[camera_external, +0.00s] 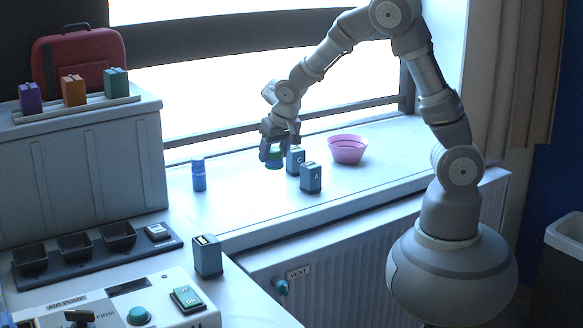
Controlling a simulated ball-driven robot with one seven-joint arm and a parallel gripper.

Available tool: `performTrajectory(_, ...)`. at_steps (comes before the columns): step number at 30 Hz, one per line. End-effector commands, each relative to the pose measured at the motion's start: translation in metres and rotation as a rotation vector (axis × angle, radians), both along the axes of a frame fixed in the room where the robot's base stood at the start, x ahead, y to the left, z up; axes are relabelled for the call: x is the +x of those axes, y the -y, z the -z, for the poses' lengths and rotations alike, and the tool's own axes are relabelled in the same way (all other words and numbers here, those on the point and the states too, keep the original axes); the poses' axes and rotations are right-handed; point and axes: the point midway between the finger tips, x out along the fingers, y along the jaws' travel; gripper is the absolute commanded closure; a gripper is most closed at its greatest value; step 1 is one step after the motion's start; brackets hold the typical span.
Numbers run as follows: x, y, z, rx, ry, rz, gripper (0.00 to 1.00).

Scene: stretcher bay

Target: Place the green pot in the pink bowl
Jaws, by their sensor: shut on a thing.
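The green pot (275,159) is at my gripper (274,152), low over the windowsill, and the fingers are shut on it. The fingers hide part of the pot, and I cannot tell whether its base touches the sill. The pink bowl (347,150) stands upright on the sill to the right of my gripper, apart from it. The bowl looks empty, though its bottom is hard to see.
Two blue-grey blocks marked C (295,160) and A (311,178) stand between my gripper and the bowl. A blue bottle (198,174) stands left on the sill (240,205). A control panel (135,300) and black bins (75,247) are at the lower left.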

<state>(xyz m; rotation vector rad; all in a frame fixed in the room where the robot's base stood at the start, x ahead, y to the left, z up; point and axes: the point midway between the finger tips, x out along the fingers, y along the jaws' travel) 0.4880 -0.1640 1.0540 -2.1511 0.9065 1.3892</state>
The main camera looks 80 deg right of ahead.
Motion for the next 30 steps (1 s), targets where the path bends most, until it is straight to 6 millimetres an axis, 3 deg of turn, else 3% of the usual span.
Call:
performTrajectory(8, -0.025, 0.066, 0.000, 0.000, -0.007, 0.101, 0.77)
performTrajectory(11, -0.042, 0.100, -0.001, 0.000, -0.007, 0.155, 0.77)
performTrajectory(14, -0.068, 0.141, -0.001, 0.001, -0.009, 0.223, 0.77)
performTrajectory(18, -0.122, 0.206, -0.001, 0.003, -0.008, 0.340, 0.77)
performTrajectory(21, -0.163, 0.243, -0.001, 0.003, -0.007, 0.415, 0.77)
performTrajectory(24, -0.196, 0.268, 0.000, 0.003, -0.005, 0.470, 0.77)
performTrajectory(30, -0.238, 0.294, 0.000, 0.002, -0.001, 0.539, 0.77)
